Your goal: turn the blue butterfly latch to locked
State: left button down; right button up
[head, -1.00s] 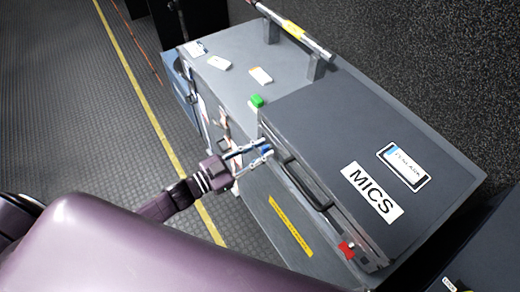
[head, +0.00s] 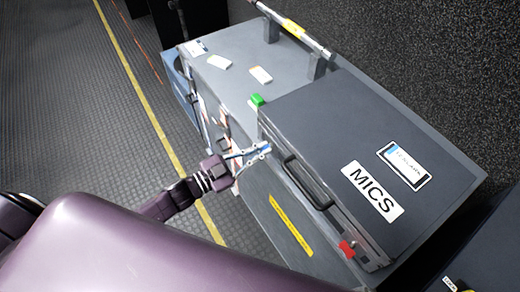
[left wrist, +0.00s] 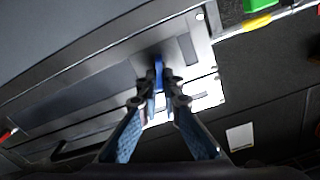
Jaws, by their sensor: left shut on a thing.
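The blue butterfly latch (left wrist: 159,70) is on the front side of the dark grey MICS case (head: 350,130), near the case's left end. In the left wrist view it shows as a narrow blue wing standing between my fingertips, over a metal plate. My left gripper (head: 267,148) reaches in from the left and is shut on the latch; in the left wrist view (left wrist: 160,90) its two fingers pinch it from both sides. In the head view the fingers mostly hide the latch. My right gripper is not in view.
The case lies on a large grey trunk (head: 225,95). A black handle (head: 308,183) and a red latch (head: 347,249) are farther along its front. A green block (head: 257,100) sits near its left corner. A metal rail (head: 290,28) runs behind. Open floor lies left.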

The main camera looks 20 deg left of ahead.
pick_arm(q)
jog(key=m, duration=0.2)
jog(key=m+b, duration=0.1)
jog(key=m, duration=0.4)
jog(key=shift+s+d+f+b, duration=0.15)
jog(key=shift+d+f+b, duration=0.1)
jog(key=shift+b, duration=0.15)
jog(key=m+b, duration=0.1)
jog(key=m, duration=0.2)
jog(key=m+b, duration=0.1)
jog(key=m, duration=0.2)
jog(key=shift+f+m+b, duration=0.2)
jog(key=shift+m+b, duration=0.1)
jog(key=shift+m, duration=0.1)
jog(key=shift+d, duration=0.1)
jog(key=c, duration=2.1)
grip_release()
